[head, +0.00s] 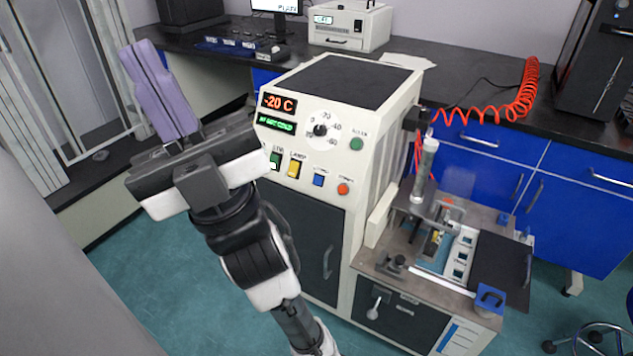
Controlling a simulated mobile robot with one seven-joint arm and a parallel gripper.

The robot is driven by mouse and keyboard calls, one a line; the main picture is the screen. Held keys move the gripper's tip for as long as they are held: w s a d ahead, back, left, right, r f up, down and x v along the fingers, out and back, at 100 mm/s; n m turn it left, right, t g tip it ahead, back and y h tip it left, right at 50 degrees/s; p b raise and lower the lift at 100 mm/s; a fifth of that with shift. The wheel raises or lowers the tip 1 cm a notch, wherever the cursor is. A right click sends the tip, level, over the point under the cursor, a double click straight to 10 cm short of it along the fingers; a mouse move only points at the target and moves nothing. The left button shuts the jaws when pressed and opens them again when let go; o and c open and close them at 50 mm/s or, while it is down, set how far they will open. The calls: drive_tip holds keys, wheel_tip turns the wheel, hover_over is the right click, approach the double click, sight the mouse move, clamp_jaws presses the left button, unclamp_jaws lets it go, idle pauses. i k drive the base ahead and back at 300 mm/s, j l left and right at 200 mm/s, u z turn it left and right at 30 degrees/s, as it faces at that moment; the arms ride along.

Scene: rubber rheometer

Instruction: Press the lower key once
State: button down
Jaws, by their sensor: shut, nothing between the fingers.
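The cream machine (330,110) stands in the middle of the head view, with its control panel facing me. My wrist passes close in front of the panel's left edge in the picture.
A round dial (321,130) and a green button (356,143) sit above the row, beside a red display (279,103) reading -20 C. A bench rig with a clamp (430,235) stands at right. Blue cabinets (580,200) and a dark worktop lie behind. Floor is clear at lower left.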

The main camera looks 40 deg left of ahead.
sight(318, 180)
drive_tip(key=i+l+u, duration=0.2)
drive_tip(key=u, duration=0.25)
drive_tip(key=i+l+u, duration=0.25)
drive_tip(key=u, duration=0.2)
